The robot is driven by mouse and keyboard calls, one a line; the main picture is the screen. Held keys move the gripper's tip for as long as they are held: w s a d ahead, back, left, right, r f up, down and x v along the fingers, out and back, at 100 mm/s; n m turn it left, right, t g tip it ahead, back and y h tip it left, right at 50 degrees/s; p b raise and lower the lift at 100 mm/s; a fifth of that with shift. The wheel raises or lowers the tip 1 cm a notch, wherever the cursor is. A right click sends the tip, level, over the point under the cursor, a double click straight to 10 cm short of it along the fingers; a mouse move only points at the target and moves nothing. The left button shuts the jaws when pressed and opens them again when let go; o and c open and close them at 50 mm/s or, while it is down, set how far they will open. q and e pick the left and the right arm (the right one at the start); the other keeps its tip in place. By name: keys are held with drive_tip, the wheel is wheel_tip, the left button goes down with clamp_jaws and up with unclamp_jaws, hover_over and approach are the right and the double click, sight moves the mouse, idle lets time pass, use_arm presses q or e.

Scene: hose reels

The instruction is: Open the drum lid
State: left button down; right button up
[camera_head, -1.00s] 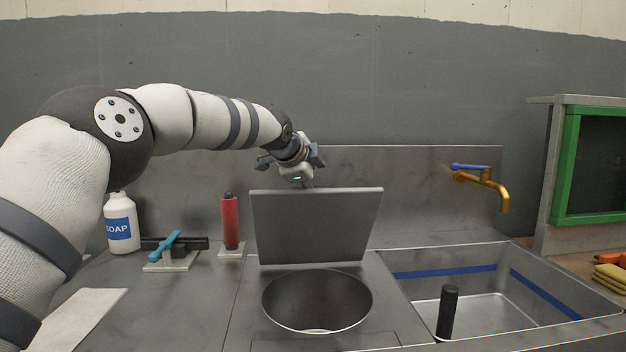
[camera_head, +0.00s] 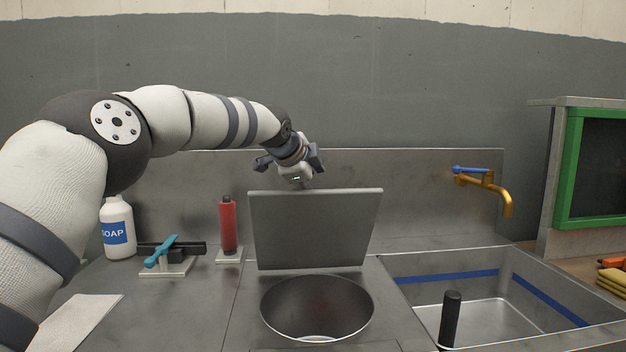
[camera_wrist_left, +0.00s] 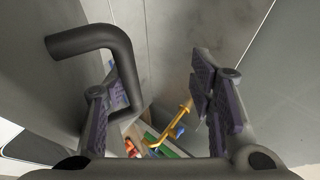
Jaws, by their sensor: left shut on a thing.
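The drum lid (camera_head: 315,230) is a flat grey metal panel. It stands raised, nearly upright, at the back edge of the round drum opening (camera_head: 316,308), which is uncovered. My left gripper (camera_head: 302,178) is at the lid's top edge, partly hidden behind it. In the left wrist view, a dark bent handle (camera_wrist_left: 85,40) runs beside and behind the left finger of the left gripper (camera_wrist_left: 165,98). My right gripper is not in view.
A sink (camera_head: 500,310) with a dark upright cylinder (camera_head: 449,318) lies to the right, below a brass tap (camera_head: 490,188). A soap bottle (camera_head: 117,228), a teal-handled tool (camera_head: 160,251) and a red cylinder (camera_head: 228,226) stand to the left. A metal backsplash (camera_head: 430,190) rises behind.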

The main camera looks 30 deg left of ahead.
use_arm(q)
drive_tip(key=shift+w+a+f, duration=0.1)
drive_tip(key=shift+a+f, duration=0.1)
drive_tip(key=shift+f, duration=0.3)
drive_tip(key=shift+w+a+f, duration=0.1)
drive_tip(key=shift+a+f, duration=0.05)
drive_tip(key=shift+f, duration=0.3)
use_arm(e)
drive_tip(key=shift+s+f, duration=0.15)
use_arm(q)
drive_tip(key=c, duration=1.4)
unclamp_jaws()
drive_tip(key=shift+w+a+f, duration=0.1)
drive_tip(key=shift+w+f, duration=0.05)
drive_tip(key=shift+w, duration=0.15)
drive_tip(key=c, duration=0.5)
drive_tip(key=shift+s, duration=0.15)
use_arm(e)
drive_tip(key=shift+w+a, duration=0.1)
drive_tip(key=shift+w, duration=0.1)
